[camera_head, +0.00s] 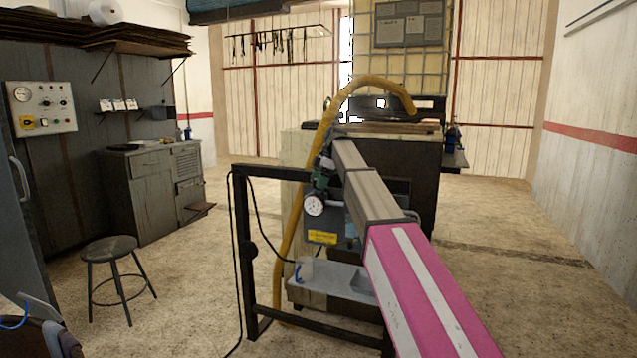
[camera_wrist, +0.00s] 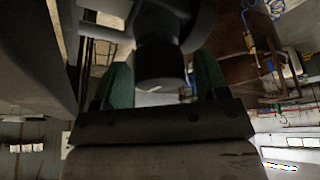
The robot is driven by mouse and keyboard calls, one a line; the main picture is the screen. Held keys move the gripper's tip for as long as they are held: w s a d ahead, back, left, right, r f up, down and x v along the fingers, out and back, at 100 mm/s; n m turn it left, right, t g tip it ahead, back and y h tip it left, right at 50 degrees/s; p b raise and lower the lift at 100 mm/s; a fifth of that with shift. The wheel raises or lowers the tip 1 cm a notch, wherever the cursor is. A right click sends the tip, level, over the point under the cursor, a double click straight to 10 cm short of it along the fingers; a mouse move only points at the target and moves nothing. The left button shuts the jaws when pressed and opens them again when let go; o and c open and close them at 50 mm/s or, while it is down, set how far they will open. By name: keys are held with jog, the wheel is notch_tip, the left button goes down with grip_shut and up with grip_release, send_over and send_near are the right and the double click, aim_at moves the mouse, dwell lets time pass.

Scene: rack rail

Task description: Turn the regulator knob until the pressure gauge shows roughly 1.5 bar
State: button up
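The pressure gauge (camera_head: 314,204) is a small round white dial on the dark frame in the middle of the head view. Its needle is too small to read. My gripper (camera_head: 322,178) is at the regulator just above the gauge, with its green fingers showing. In the wrist view, the dark cylindrical regulator knob (camera_wrist: 161,57) sits between the two green fingers of my gripper (camera_wrist: 162,82). The gauge face does not show in the wrist view.
A yellow hose (camera_head: 328,122) arches over the regulator and hangs down the frame. A grey tray (camera_head: 345,281) sits below. A stool (camera_head: 109,248) and a grey cabinet (camera_head: 152,190) stand at the left. A control panel (camera_head: 40,107) hangs there. The floor at the right is clear.

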jog(key=shift+r, duration=0.15)
jog(key=v, duration=1)
jog(key=shift+r, duration=0.3)
jog(key=shift+d, duration=0.1)
